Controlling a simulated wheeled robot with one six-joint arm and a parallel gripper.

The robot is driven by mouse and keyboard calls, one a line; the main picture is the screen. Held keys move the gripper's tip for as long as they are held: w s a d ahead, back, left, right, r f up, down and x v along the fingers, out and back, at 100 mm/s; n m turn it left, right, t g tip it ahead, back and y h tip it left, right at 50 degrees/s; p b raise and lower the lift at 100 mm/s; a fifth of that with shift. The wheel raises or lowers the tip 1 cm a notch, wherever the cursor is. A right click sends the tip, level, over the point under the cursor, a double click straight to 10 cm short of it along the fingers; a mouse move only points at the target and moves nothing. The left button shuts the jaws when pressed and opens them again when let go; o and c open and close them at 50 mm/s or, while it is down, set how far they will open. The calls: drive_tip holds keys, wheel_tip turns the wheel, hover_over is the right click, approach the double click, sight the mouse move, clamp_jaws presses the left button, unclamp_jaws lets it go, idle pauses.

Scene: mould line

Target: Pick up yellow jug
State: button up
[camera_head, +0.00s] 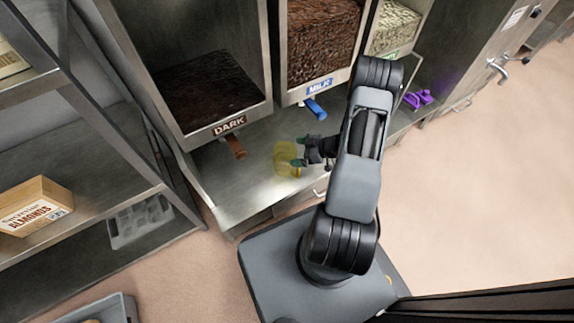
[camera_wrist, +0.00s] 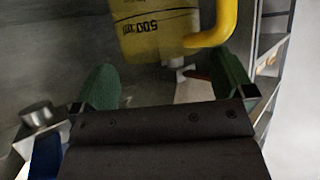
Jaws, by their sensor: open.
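The yellow jug (camera_head: 286,159) is see-through and stands on the steel shelf below the chocolate bins. In the wrist view the yellow jug (camera_wrist: 155,35) shows at the top, with "500" printed on its side and its handle on the right. My gripper (camera_head: 299,152) is right beside the jug, at its right in the head view. In the wrist view the green fingertips of my gripper (camera_wrist: 166,88) are apart, with nothing between them; the jug is just ahead of them. The arm hides part of the shelf.
Bins labelled DARK (camera_head: 208,92) and MILK (camera_head: 318,45) stand above, with a brown lever (camera_head: 236,147) and a blue lever (camera_head: 316,109) hanging over the shelf (camera_head: 235,190). A box of almonds (camera_head: 35,206) sits on the left rack. Purple things (camera_head: 418,99) lie at the right.

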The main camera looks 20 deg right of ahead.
drive_tip(key=x, duration=0.2)
drive_tip(key=shift+w+a+f+b, duration=0.1)
drive_tip(key=shift+w+a+b, duration=0.1)
drive_tip(key=shift+b, duration=0.1)
drive_tip(key=c, duration=1.2)
